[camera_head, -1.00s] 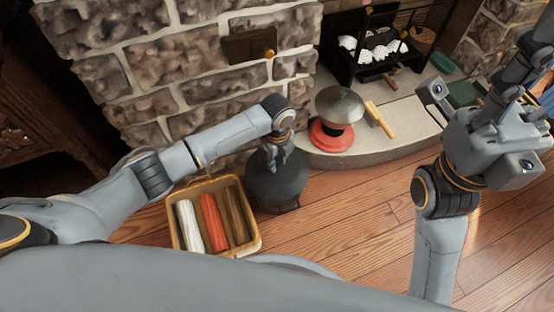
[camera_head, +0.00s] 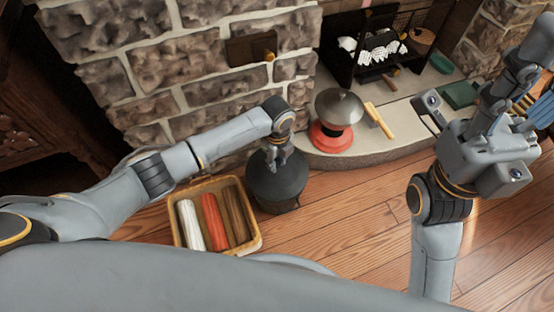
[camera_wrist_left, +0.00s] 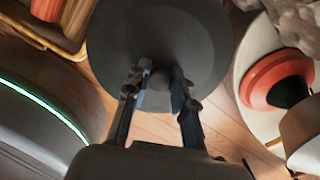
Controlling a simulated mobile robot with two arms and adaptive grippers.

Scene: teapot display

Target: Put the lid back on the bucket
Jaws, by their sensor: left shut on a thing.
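The dark grey bucket (camera_head: 268,204) stands on the wooden floor beside the hearth. Its dark round lid (camera_head: 285,181) covers the top; I cannot tell whether it rests fully on the rim. My left gripper (camera_head: 277,163) points down at the middle of the lid. In the left wrist view the gripper (camera_wrist_left: 158,88) is shut on the knob of the lid (camera_wrist_left: 160,35), and the lid hides most of the bucket. My right gripper (camera_head: 525,65) is up at the right, away from the bucket, and its fingers do not show clearly.
A yellow crate (camera_head: 258,240) with white, red and brown rolls stands left of the bucket. A red-based pot with a metal top (camera_head: 338,107) and a yellow-handled tool (camera_head: 378,121) are on the stone hearth (camera_head: 385,142). Floor in front of the hearth is clear.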

